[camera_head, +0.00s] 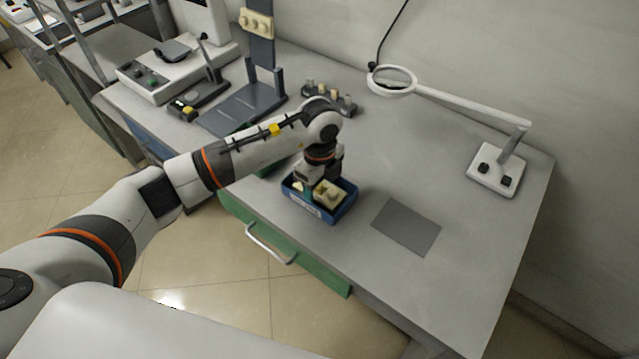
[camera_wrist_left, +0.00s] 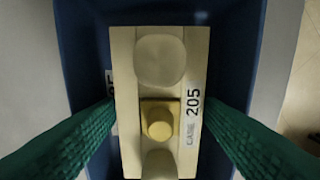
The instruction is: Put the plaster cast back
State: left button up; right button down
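The cream plaster cast (camera_head: 330,195) is in the blue tray (camera_head: 325,214) near the desk's front edge. In the left wrist view the cast (camera_wrist_left: 160,88) is a long block with rounded hollows, a yellow knob and the print "CASE 205" along its right side. My left gripper (camera_head: 315,190) points down into the tray. Its green fingers (camera_wrist_left: 158,108) meet the cast's two long sides, with no clear gap. Whether the cast is lifted off the tray floor cannot be told. My right gripper is not in view.
A grey mat (camera_head: 406,227) lies bare to the right. A ring magnifier lamp (camera_head: 495,170) stands at the far right. Behind my arm are a dark stand (camera_head: 250,105), a small rack of pieces (camera_head: 330,98) and a white device (camera_head: 150,80). The desk's middle right is clear.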

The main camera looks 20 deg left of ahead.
pick_arm(q)
jog(key=shift+r, duration=0.1)
notch_tip(320, 180, up, 12)
jog(key=b, duration=0.1)
dwell(0.4)
jog(key=shift+d, duration=0.1)
